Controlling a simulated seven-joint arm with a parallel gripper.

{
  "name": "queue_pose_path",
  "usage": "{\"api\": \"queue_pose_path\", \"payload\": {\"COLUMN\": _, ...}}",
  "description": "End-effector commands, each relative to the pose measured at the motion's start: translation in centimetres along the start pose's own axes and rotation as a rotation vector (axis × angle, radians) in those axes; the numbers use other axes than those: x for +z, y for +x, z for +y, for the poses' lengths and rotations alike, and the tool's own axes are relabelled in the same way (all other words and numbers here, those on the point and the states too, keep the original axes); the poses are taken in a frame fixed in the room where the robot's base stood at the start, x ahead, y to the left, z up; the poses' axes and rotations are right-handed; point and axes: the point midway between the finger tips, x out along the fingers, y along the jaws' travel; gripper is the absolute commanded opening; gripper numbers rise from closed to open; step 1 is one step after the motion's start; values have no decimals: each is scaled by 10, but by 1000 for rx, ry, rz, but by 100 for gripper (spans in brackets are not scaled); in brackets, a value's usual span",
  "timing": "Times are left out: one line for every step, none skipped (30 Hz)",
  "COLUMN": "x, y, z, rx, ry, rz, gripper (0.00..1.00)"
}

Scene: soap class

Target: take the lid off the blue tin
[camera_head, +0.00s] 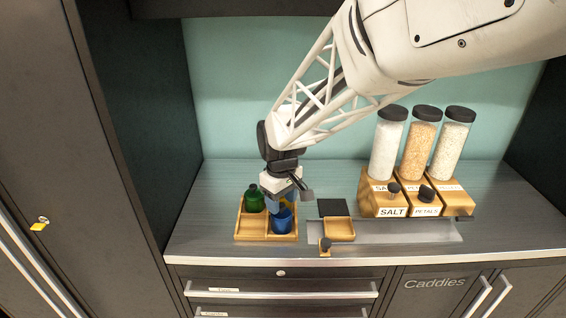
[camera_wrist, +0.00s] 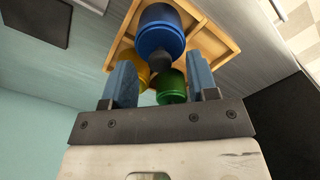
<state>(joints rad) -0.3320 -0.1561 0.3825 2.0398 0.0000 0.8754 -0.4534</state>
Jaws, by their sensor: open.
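The blue tin (camera_head: 281,221) stands in the front right part of a wooden divided tray (camera_head: 238,232). In the wrist view the blue tin (camera_wrist: 160,28) is at the top, beyond my fingertips, and a dark round knob (camera_wrist: 161,62) shows at its near edge. My gripper (camera_head: 284,203) is over the tray, just above and behind the blue tin. In the wrist view my gripper (camera_wrist: 161,80) is open, with two blue fingers apart and nothing held. How the knob joins the lid is hard to tell.
A green tin (camera_head: 254,199) and a yellow tin (camera_wrist: 135,66) stand in the same tray, close to my fingers. A small wooden dish (camera_head: 339,229) and a black square (camera_head: 333,207) lie to the right. Several tall jars (camera_head: 420,145) stand on wooden blocks farther right.

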Motion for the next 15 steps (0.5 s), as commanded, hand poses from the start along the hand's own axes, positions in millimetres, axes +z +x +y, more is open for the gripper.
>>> {"api": "queue_pose_path", "payload": {"x": 0, "y": 6, "z": 0, "rx": -1, "ry": 0, "rz": -1, "gripper": 53}}
{"api": "queue_pose_path", "payload": {"x": 0, "y": 9, "z": 0, "rx": -1, "ry": 0, "rz": -1, "gripper": 53}}
{"api": "queue_pose_path", "payload": {"x": 0, "y": 12, "z": 0, "rx": -1, "ry": 0, "rz": -1, "gripper": 53}}
{"api": "queue_pose_path", "payload": {"x": 0, "y": 14, "z": 0, "rx": 0, "ry": 0, "rz": -1, "gripper": 53}}
{"api": "queue_pose_path", "payload": {"x": 0, "y": 16, "z": 0, "rx": 0, "ry": 0, "rz": 0, "gripper": 53}}
{"api": "queue_pose_path", "payload": {"x": 0, "y": 18, "z": 0, "rx": 0, "ry": 0, "rz": 1, "gripper": 53}}
{"api": "queue_pose_path", "payload": {"x": 0, "y": 19, "z": 0, "rx": 0, "ry": 0, "rz": 1, "gripper": 53}}
{"api": "queue_pose_path", "payload": {"x": 0, "y": 19, "z": 0, "rx": 0, "ry": 0, "rz": 1, "gripper": 53}}
{"api": "queue_pose_path", "payload": {"x": 0, "y": 20, "z": 0, "rx": 0, "ry": 0, "rz": 1, "gripper": 53}}
{"api": "queue_pose_path", "payload": {"x": 0, "y": 20, "z": 0, "rx": 0, "ry": 0, "rz": 1, "gripper": 53}}
{"api": "queue_pose_path", "payload": {"x": 0, "y": 20, "z": 0, "rx": 0, "ry": 0, "rz": 1, "gripper": 53}}
{"api": "queue_pose_path", "payload": {"x": 0, "y": 20, "z": 0, "rx": 0, "ry": 0, "rz": 1, "gripper": 53}}
{"api": "queue_pose_path", "payload": {"x": 0, "y": 20, "z": 0, "rx": 0, "ry": 0, "rz": 1, "gripper": 53}}
{"api": "queue_pose_path", "payload": {"x": 0, "y": 20, "z": 0, "rx": 0, "ry": 0, "rz": 1, "gripper": 53}}
{"api": "queue_pose_path", "payload": {"x": 0, "y": 20, "z": 0, "rx": 0, "ry": 0, "rz": 1, "gripper": 53}}
